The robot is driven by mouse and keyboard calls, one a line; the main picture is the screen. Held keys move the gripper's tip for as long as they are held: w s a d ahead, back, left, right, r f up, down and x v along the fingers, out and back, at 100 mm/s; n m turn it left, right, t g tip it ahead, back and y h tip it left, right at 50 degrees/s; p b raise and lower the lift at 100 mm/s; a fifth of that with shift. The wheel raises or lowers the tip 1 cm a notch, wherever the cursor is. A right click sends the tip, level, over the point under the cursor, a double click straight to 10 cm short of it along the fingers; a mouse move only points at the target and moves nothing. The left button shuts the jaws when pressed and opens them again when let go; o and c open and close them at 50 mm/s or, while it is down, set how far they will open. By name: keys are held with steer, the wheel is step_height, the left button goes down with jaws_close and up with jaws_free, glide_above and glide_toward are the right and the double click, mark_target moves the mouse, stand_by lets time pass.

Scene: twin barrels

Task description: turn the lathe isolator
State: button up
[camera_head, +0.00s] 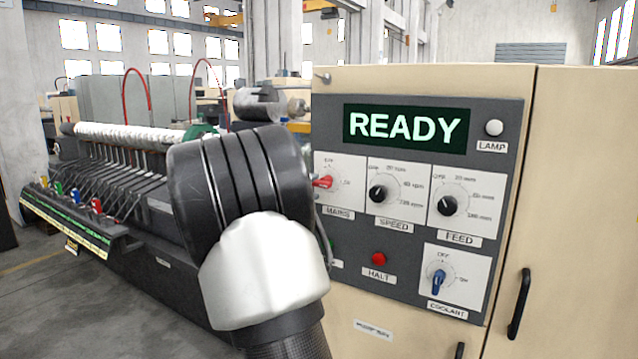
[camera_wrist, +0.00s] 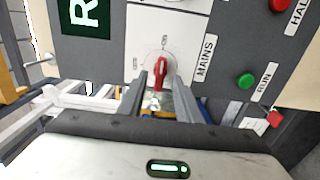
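The lathe isolator is the red MAINS knob (camera_head: 322,182) on the grey control panel (camera_head: 410,325), partly covered by my arm. Its bar lies about level, in line with the ON mark at its right. In the wrist view the red knob (camera_wrist: 160,70) stands between or just beyond the tips of my gripper (camera_wrist: 159,80). The two fingers are apart, with a gap on each side of the knob; I cannot tell any contact. In the head view my wrist hides the fingers.
The display (camera_head: 405,127) reads READY. SPEED (camera_head: 377,194), FEED (camera_head: 447,206) and COOLANT (camera_head: 438,281) knobs and a red HALT button (camera_head: 379,258) are close by. A green RUN button (camera_wrist: 245,81) shows beside MAINS. A lever bank (camera_head: 100,180) stands at left.

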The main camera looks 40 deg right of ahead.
mark_target(318, 185)
steer(key=x, duration=0.5)
jaws_close()
